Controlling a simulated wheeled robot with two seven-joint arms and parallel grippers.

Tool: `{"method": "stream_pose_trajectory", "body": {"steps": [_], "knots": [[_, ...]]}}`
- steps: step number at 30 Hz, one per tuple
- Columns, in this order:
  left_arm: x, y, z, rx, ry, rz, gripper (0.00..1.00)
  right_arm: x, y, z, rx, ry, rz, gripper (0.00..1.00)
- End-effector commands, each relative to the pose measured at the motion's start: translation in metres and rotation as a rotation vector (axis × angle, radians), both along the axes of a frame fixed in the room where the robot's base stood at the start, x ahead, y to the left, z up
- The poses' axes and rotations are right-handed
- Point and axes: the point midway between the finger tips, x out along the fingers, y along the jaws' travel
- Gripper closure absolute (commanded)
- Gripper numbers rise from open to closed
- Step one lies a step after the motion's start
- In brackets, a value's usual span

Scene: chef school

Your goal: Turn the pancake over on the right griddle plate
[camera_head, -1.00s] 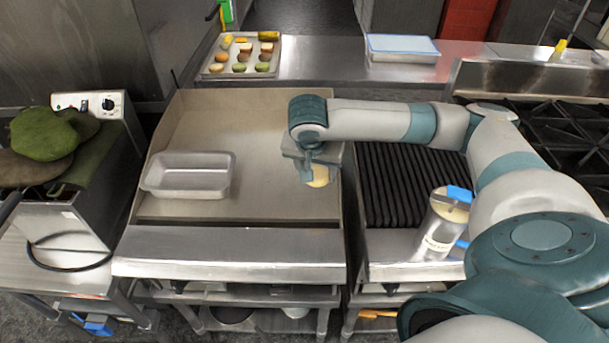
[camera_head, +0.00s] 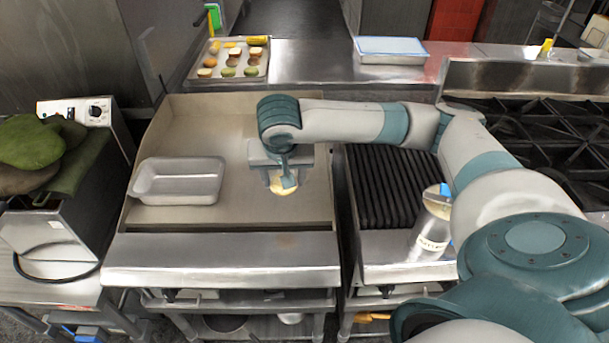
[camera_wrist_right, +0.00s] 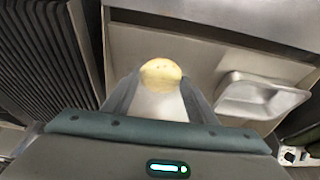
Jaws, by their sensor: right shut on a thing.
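A pale yellow round pancake (camera_head: 284,188) is at the fingertips of my right gripper (camera_head: 283,180), over the right part of the flat smooth griddle plate (camera_head: 235,120). In the right wrist view the pancake (camera_wrist_right: 160,74) shows its browned yellow face between the two fingers of the right gripper (camera_wrist_right: 160,88). The gripper is shut on it. I cannot tell whether the pancake touches the plate or hangs just above it. A dark ribbed griddle plate (camera_head: 390,185) lies to the right, partly hidden by my right arm. My left gripper is not in view.
A metal pan (camera_head: 178,182) sits on the left of the flat plate. A labelled bottle (camera_head: 432,225) stands at the front of the ribbed plate. A tray of food (camera_head: 230,74) and a lidded container (camera_head: 390,50) are behind. The flat plate's middle is clear.

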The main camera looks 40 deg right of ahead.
Motion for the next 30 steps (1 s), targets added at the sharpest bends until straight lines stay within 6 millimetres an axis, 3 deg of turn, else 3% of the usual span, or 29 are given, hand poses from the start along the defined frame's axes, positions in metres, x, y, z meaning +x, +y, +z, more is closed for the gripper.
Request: {"method": "stream_pose_trajectory", "body": {"steps": [1,6,10,15,22,30], "knots": [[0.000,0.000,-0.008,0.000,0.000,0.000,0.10,0.004,0.020,0.001,0.007,-0.005,0.077,0.73],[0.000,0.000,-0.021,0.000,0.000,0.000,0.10,0.010,0.079,0.015,0.004,-0.012,0.358,0.73],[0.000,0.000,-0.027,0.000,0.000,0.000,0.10,0.009,0.112,0.025,-0.007,-0.022,0.523,0.73],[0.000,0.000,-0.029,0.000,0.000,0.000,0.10,0.008,0.129,0.032,-0.017,-0.026,0.619,0.73],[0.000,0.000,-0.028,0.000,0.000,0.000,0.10,0.008,0.129,0.033,-0.019,-0.026,0.622,0.73],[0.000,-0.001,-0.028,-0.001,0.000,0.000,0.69,0.008,0.129,0.033,-0.017,-0.026,0.620,0.73]]}}
